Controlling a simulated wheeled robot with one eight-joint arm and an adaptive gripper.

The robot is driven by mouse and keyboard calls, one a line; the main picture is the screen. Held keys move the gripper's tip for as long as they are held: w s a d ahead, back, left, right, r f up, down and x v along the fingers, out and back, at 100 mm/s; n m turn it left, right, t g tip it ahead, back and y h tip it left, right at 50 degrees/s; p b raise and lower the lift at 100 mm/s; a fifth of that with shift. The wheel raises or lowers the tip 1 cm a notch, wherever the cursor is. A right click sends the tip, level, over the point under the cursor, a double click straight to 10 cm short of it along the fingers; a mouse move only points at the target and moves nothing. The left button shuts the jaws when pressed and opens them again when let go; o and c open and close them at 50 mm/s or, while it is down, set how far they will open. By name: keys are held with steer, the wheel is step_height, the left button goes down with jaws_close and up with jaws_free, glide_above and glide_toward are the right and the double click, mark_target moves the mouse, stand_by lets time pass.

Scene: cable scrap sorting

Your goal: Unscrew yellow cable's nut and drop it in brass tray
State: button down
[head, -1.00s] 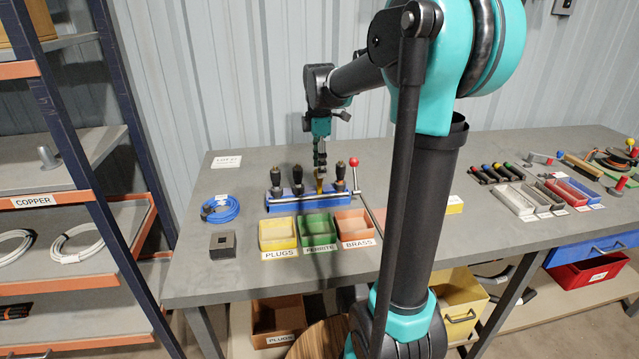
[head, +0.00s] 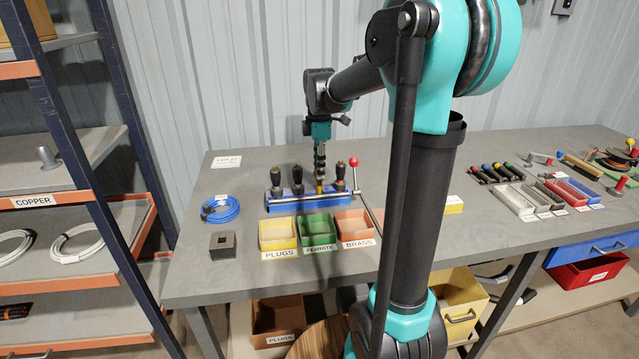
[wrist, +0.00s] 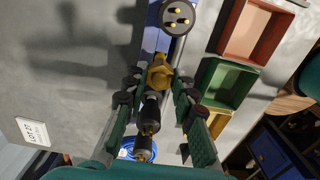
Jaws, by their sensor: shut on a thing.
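The brass-yellow nut (wrist: 160,74) sits between my fingertips in the wrist view, over the blue clamp block (head: 290,203). My gripper (wrist: 159,84) points down and is shut on this nut. In the head view my gripper (head: 320,178) stands over the block, between dark plugs. A bit of yellow (head: 320,188) shows below the fingers; the cable below the nut is hidden. I cannot tell whether the nut is still on its thread. The brass tray (head: 356,239), orange with a BRASS label, stands in front of the block at right and looks empty.
The green ferrite tray (head: 318,242) and yellow plugs tray (head: 278,246) stand left of the brass tray. Upright black plugs (head: 340,172) flank my gripper closely. A red-knobbed lever (head: 354,163) rises at the block's right end. A blue cable coil (head: 220,209) lies at left.

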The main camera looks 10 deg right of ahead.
steer(key=n, duration=0.6)
steer(key=shift+n, duration=0.3)
steer(key=n, duration=0.5)
steer(key=c, duration=1.2)
jaws_free()
steer(key=shift+o, duration=0.2)
steer(key=shift+r, duration=1.5)
steer(key=shift+f, duration=0.15)
